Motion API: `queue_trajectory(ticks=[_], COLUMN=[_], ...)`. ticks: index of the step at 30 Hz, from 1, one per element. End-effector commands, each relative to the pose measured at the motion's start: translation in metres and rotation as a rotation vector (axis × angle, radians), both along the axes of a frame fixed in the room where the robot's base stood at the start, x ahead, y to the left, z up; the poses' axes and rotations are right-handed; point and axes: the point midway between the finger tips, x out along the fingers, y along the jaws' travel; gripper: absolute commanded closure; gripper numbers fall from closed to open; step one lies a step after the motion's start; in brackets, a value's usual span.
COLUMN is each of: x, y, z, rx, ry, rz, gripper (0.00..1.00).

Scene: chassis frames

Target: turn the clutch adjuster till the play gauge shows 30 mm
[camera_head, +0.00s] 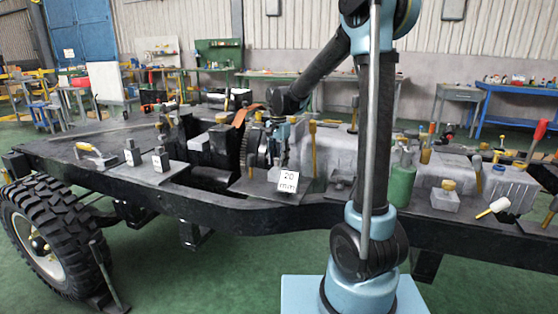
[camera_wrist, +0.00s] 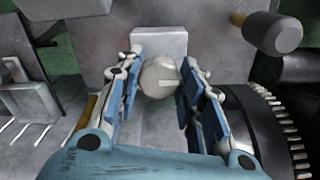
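The clutch adjuster appears to be the round grey knob with a pale slot mark (camera_wrist: 158,77), in front of a light grey block in the wrist view. My gripper (camera_wrist: 162,62) has one finger on each side of this knob. I cannot tell whether the pads touch it or stand slightly apart. In the head view my gripper (camera_head: 282,128) is down among the parts at the middle of the chassis, and the knob is hidden there. The play gauge, a white plate (camera_head: 287,180) on the near side of the chassis, seems to read 20 mm.
A toothed dark wheel (camera_wrist: 274,128) is close right of my fingers, and a grey cylinder with a brass end (camera_wrist: 272,32) is at upper right. A green bottle (camera_head: 401,184) stands right of the gauge. Several upright handles crowd the chassis.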

Motion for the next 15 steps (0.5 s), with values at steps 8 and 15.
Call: queue_trajectory(ticks=[8, 15], x=[-0.0002, -0.0005], y=[-0.0008, -0.0007], z=[0.0, 0.0], rx=[-0.001, -0.001], ry=[0.001, 0.001], rz=[0.017, 0.118], gripper=[0.89, 0.89])
